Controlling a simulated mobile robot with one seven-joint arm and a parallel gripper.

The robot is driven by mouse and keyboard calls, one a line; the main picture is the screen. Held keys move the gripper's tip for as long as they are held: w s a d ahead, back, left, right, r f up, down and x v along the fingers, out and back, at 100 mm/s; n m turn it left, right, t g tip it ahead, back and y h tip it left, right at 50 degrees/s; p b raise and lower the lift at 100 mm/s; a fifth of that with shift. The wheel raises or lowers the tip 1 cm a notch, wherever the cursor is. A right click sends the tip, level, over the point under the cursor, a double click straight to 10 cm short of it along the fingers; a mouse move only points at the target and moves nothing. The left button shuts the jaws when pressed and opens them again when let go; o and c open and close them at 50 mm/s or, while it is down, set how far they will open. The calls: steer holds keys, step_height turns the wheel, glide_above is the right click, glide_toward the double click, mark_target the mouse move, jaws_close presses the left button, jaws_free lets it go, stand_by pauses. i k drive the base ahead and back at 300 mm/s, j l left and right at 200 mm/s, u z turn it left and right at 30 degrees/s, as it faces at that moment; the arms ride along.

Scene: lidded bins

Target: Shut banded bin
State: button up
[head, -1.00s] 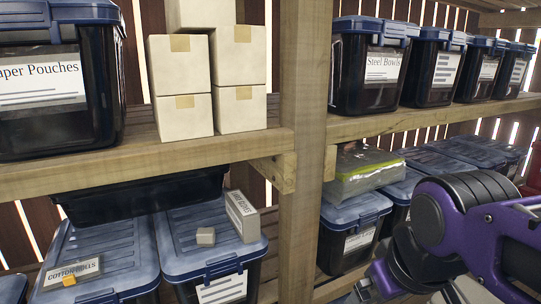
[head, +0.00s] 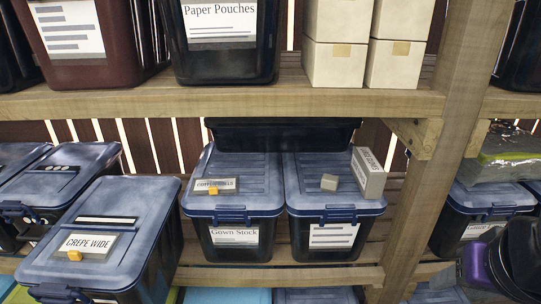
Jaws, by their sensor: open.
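A black bin with a grey-blue lid (head: 135,205) stands at the lower left, nearer to me than the bins beside it. A white bar with a dark edge runs across its lid; this may be the banded bin, though I cannot be sure. A "CREPE WIDE" block (head: 88,245) with an orange piece sits on that lid. The lid lies over the bin; I cannot tell whether it is fully closed. Its front latch (head: 60,292) is at the picture's lower edge. My purple and black arm shows at the lower right; my gripper is out of view.
Behind it is a bin with a dotted lid (head: 75,162). A Gown Stock bin (head: 235,205) and another lidded bin (head: 330,210), with small boxes on top, stand mid-shelf. A wooden post (head: 455,100) rises at right. Open-topped-looking bins and cartons (head: 335,65) fill the upper shelf.

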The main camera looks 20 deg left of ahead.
mark_target(154, 287)
steer(key=j+u, duration=0.1)
steer(key=u, duration=2.5)
